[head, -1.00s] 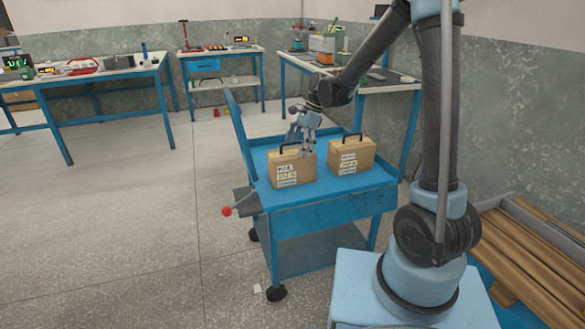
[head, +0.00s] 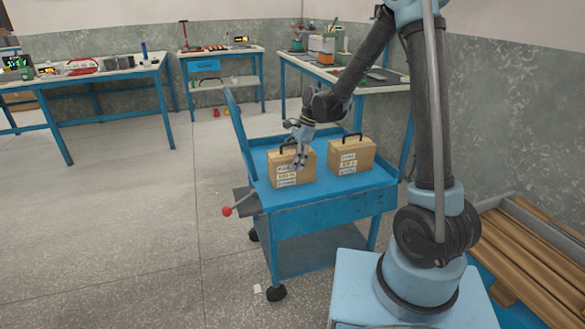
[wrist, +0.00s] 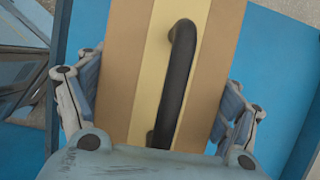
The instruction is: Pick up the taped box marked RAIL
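Two tan taped boxes with black handles stand upright on a blue cart (head: 330,196). The left box (head: 306,172) and the right box (head: 362,156) both carry white labels, but the print is too small to read, so I cannot tell which says RAIL. My gripper (head: 300,157) is open at the top of the left box. In the wrist view, a box top (wrist: 120,60) with a pale tape strip and a black handle (wrist: 182,65) lies between my spread fingers. Whether the fingers touch its sides is unclear.
The right box stands close beside the left one. A lever with a red knob (head: 227,211) sticks out at the cart's left side. Workbenches with tools (head: 85,75) stand at the back. Wooden slats (head: 530,255) lie at the right. The floor at left is clear.

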